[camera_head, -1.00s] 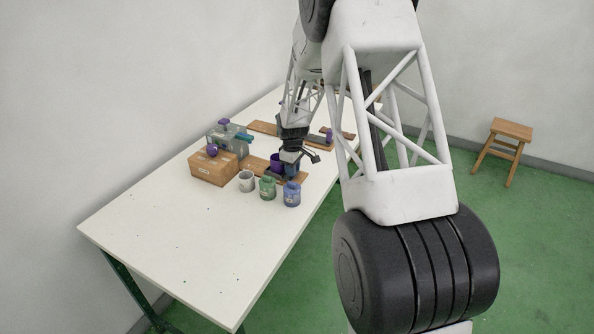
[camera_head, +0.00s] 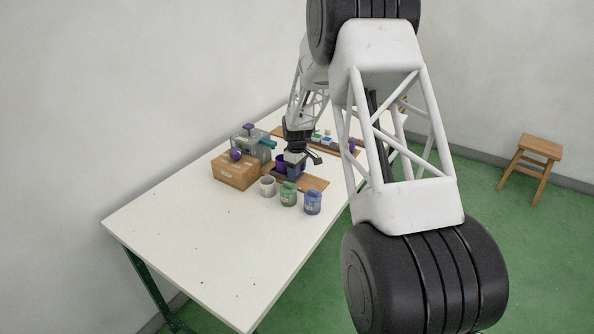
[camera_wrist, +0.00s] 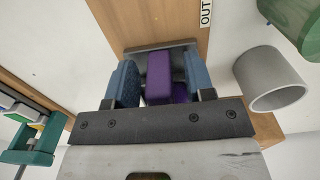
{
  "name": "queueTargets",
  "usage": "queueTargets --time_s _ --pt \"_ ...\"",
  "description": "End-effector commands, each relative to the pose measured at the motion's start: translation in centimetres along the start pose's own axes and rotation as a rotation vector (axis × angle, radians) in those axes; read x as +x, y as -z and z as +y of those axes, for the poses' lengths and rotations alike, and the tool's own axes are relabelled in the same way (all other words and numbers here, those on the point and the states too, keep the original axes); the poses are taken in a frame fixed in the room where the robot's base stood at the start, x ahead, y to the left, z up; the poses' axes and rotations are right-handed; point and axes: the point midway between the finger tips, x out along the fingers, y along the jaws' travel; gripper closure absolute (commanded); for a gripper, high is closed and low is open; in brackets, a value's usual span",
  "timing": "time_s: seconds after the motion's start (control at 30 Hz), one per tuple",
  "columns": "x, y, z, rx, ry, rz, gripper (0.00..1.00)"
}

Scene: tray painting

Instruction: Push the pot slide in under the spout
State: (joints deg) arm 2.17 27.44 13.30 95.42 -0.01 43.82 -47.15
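In the head view the pot slide (camera_head: 291,173) is a dark blue-grey block on a brown board (camera_head: 317,184), with purple parts at its left. My gripper (camera_head: 296,162) is down at it and hides part of it. In the wrist view my blue-grey fingers (camera_wrist: 158,84) stand on either side of an upright purple block (camera_wrist: 159,75). Whether they press on it is unclear. A grey machine (camera_head: 247,145) with a teal spout-like arm (camera_head: 268,142) stands behind and left of the slide. No pot can be made out clearly.
A cardboard-brown box (camera_head: 235,173) with a purple ball stands left of the slide. A white cup (camera_head: 268,187), a green jar (camera_head: 289,195) and a blue jar (camera_head: 313,204) stand in front. Another board (camera_head: 345,151) with small items lies behind. The table's front left is clear.

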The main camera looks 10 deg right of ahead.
Motion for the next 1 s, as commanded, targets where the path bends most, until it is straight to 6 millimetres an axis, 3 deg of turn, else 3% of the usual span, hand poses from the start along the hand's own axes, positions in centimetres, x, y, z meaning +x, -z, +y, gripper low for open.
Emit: queueTargets --time_s 0.37,1.0 --pt "-0.8 0.0 0.0 0.0 -0.001 0.001 0.51" --pt "-7.5 0.0 0.0 0.0 0.0 0.0 0.51"
